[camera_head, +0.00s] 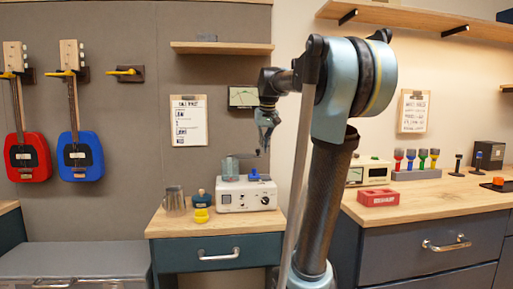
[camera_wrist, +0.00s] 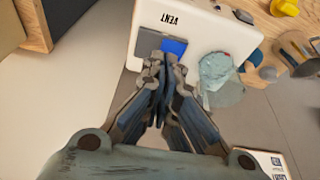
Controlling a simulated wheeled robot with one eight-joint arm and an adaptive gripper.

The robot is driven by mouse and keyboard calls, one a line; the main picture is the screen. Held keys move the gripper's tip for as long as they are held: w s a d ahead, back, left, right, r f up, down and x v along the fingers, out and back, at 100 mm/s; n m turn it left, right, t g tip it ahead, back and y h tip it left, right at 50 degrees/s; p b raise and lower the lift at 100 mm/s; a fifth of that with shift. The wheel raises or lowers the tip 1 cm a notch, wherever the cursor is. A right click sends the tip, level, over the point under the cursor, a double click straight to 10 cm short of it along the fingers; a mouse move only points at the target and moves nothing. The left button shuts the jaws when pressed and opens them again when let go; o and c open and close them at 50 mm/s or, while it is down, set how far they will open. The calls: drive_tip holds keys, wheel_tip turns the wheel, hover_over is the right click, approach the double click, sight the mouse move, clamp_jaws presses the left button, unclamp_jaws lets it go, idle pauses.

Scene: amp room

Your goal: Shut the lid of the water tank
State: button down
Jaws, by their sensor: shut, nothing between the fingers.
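A white machine (camera_head: 247,196) with a dial stands on the small wooden-topped cabinet. A pale teal round part (camera_head: 230,167), seemingly the water tank, sits on its top left; it also shows in the wrist view (camera_wrist: 216,70). A translucent grey flap, seemingly its lid (camera_wrist: 228,93), stands out beside the tank's mouth and looks open. A blue block (camera_head: 254,175) sits on the machine's top right beside a grey plate (camera_wrist: 147,43). My gripper (camera_head: 263,150) is shut and empty above the machine. In the wrist view its fingertips overlap the blue block; contact cannot be told.
A metal pitcher (camera_head: 174,201), a teal jar (camera_head: 201,198) and a yellow cup (camera_head: 201,216) stand left of the machine. A shelf (camera_head: 222,48) hangs above. A clipboard (camera_head: 188,121) hangs on the wall. The right counter (camera_head: 430,204) holds a red block (camera_head: 378,197).

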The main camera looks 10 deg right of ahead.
drive_tip(key=w+r, duration=0.8)
drive_tip(key=w, duration=0.3)
drive_tip(key=x, duration=1)
drive_tip(key=shift+w+a+f, duration=0.1)
drive_tip(key=shift+w+a, duration=0.05)
drive_tip(key=shift+a, duration=0.2)
drive_tip(key=shift+d, duration=0.1)
